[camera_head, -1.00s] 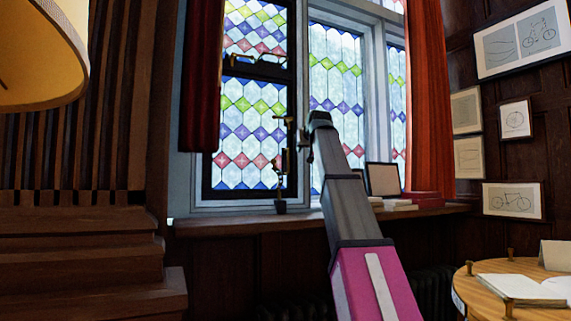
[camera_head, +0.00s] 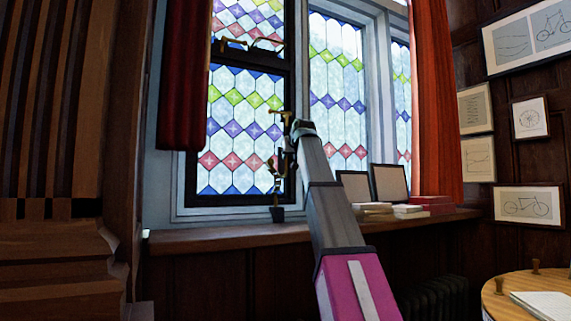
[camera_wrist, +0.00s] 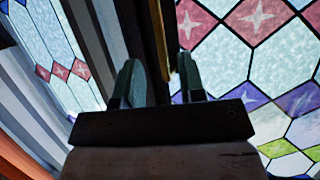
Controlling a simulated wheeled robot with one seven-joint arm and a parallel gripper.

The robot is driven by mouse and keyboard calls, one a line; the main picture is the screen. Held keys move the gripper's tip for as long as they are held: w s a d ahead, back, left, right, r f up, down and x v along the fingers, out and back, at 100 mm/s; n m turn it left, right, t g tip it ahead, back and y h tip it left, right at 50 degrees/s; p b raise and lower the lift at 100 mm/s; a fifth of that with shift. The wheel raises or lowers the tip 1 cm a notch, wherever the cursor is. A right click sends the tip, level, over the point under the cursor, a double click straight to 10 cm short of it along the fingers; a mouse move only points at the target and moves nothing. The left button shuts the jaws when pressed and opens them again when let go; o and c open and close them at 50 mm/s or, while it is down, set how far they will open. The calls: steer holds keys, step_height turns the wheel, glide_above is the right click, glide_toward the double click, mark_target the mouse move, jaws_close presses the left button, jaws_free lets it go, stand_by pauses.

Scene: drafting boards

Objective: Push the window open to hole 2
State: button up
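The window (camera_head: 240,125) is a dark-framed leaded pane with green, purple and red diamonds, at centre left in the head view. It also shows in the wrist view (camera_wrist: 245,60). A brass handle (camera_head: 282,116) sits on its right frame edge. My gripper (camera_head: 291,143) is at the end of my raised arm, overlapping that edge near the handle. In the wrist view my gripper (camera_wrist: 158,78) has its two fingers apart. The dark frame and a thin brass strip (camera_wrist: 171,45) show between and beyond them. I cannot tell whether they touch. No stay holes can be made out.
Red curtains (camera_head: 432,100) hang at both sides. A round table (camera_head: 497,299) is at lower right.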

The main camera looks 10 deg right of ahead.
mark_target(286, 161)
steer(key=x, duration=0.6)
steer(key=shift+w+f, duration=0.15)
steer(key=shift+w, duration=0.15)
jaws_close()
